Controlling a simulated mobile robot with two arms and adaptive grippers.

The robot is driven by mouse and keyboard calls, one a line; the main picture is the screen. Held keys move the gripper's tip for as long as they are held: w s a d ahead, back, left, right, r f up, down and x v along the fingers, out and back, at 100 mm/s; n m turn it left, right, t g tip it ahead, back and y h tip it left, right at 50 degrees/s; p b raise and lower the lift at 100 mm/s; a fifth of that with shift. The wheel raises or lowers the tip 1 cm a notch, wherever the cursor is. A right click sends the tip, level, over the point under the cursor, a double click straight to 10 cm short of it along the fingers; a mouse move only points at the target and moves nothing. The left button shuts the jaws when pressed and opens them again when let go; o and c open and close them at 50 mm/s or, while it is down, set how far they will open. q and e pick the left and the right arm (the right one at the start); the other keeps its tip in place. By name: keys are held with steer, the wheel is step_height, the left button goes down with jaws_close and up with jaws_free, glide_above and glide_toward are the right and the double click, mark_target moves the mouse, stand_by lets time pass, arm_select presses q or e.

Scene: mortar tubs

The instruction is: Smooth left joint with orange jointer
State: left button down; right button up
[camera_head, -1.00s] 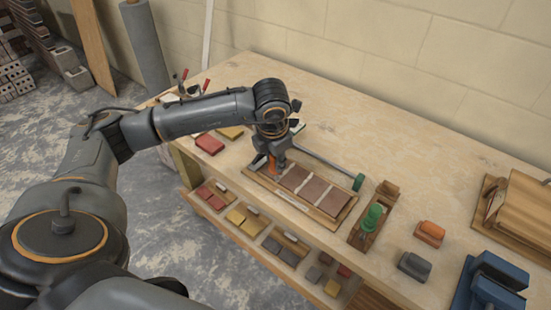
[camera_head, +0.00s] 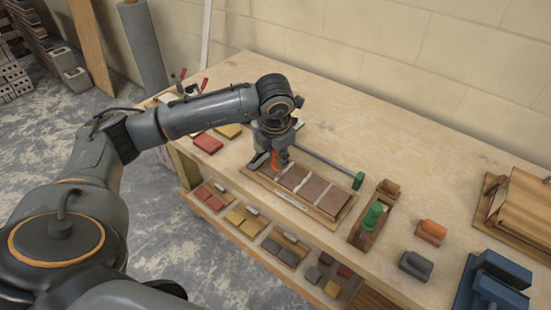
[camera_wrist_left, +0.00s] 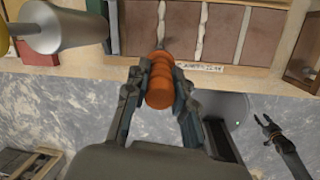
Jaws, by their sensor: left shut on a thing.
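The orange jointer (camera_head: 275,161) is held by my left gripper (camera_head: 277,152) over the left part of the brick board (camera_head: 325,211). In the left wrist view its ribbed orange handle (camera_wrist_left: 158,80) sits between both fingers of my left gripper (camera_wrist_left: 158,88). Its dark metal tip (camera_wrist_left: 167,44) points at the bricks; contact cannot be told. My right gripper (camera_wrist_left: 268,125) hangs at the lower right of the left wrist view, apparently open and empty.
A green-handled tool (camera_head: 371,216) stands in a wooden holder right of the board. An orange block (camera_head: 430,232), a grey block (camera_head: 415,265) and a blue vise-like thing (camera_head: 490,283) lie further right. Red and yellow blocks lie left.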

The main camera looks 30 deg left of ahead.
arm_select(q)
steer(key=shift+w, duration=0.15)
steer(key=shift+w+b, duration=0.35)
steer(key=shift+w, duration=0.2)
steer(key=shift+f, duration=0.1)
steer(key=shift+w+d, duration=0.1)
steer(key=shift+w, duration=0.3)
steer(key=shift+w+b, duration=0.3)
steer(key=shift+b, duration=0.05)
steer(key=shift+w, duration=0.1)
steer(key=shift+w, duration=0.65)
steer(key=shift+b, duration=0.3)
